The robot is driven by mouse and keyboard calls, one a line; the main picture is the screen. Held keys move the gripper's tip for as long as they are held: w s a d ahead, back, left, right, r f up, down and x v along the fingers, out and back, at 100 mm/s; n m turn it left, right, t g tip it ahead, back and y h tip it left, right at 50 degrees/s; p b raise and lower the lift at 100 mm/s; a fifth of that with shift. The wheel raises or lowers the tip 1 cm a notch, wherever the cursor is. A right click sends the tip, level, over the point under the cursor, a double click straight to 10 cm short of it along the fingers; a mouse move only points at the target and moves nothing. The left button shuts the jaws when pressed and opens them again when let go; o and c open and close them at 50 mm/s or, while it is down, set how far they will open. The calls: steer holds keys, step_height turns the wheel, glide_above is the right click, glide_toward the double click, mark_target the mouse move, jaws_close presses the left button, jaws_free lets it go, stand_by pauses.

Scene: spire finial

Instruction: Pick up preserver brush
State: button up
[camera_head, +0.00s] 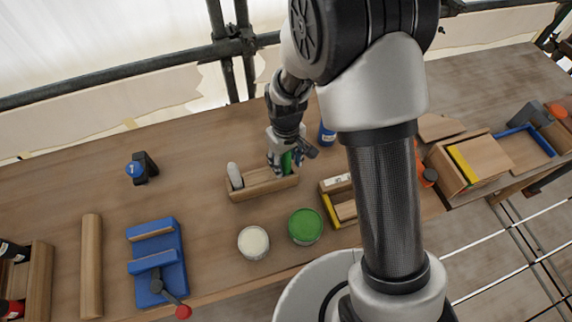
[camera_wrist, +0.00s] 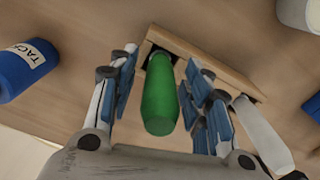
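A green-handled brush (camera_wrist: 160,100), which I take for the preserver brush, stands in a slot of a wooden holder (camera_head: 262,190). In the wrist view the holder (camera_wrist: 205,57) lies behind the handle. My gripper (camera_head: 287,160) is at the right end of the holder. In the wrist view its fingers are open on both sides of the green handle, with a gap at the left finger and a narrower one at the right. The brush's lower end is hidden in the holder. A pale-handled brush (camera_head: 235,175) stands in the holder's left end.
A green-topped can (camera_head: 305,226) and a cream-topped can (camera_head: 254,242) stand in front of the holder. A blue bottle (camera_head: 327,134) is behind to the right, near my arm. A wooden box with a yellow edge (camera_head: 332,212) is right. A blue fixture (camera_head: 156,262) lies left.

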jaws_close()
stand_by(0.3)
steer(key=shift+r, duration=0.1)
step_height(320, 180, up, 20)
steer(key=p, duration=0.5)
